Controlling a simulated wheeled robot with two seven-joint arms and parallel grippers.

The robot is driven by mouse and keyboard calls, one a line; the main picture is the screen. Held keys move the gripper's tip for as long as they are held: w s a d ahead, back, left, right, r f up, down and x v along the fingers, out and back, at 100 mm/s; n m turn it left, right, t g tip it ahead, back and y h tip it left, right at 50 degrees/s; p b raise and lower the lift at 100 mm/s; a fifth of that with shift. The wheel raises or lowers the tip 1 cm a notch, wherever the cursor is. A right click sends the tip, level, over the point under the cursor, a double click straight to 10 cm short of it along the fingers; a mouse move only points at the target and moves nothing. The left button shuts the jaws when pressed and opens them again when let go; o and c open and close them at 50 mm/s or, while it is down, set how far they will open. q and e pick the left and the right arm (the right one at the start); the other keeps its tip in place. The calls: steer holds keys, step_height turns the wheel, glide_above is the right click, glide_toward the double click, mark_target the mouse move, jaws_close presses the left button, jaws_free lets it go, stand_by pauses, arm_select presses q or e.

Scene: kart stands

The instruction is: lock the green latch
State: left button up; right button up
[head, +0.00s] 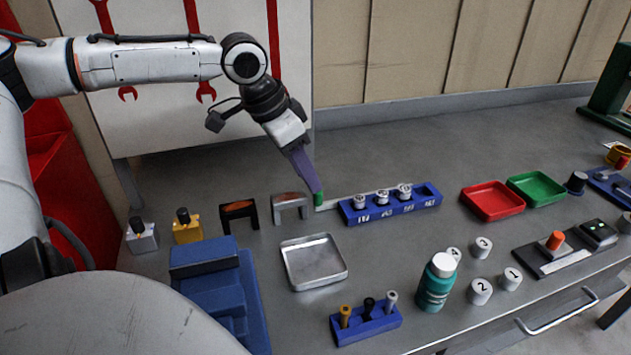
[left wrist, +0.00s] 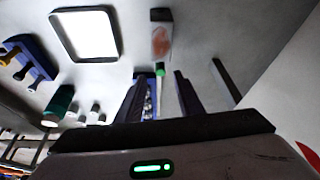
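The green latch knob (head: 319,199) stands at the left end of a thin pale metal bar (head: 335,202) on the grey table. The bar runs right, behind the blue numbered rack. My left gripper (head: 315,186) points down at the knob from above. In the left wrist view the two fingers stand apart, and the green knob (left wrist: 160,69) shows between and just past the fingertips (left wrist: 159,77). I cannot tell whether a finger touches it. The bar (left wrist: 168,98) shows between the fingers. My right gripper is not in view.
The blue rack (head: 400,208) with white numbered pieces is just right of the knob. A silver bracket (head: 290,200) and a black bracket (head: 239,210) stand to its left. A metal tray (head: 314,282) lies in front. Red (head: 493,201) and green (head: 537,188) trays are further right.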

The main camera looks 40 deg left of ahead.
arm_select(q)
steer(key=shift+b+x, duration=0.4)
steer(key=shift+x, duration=2.15)
jaws_close()
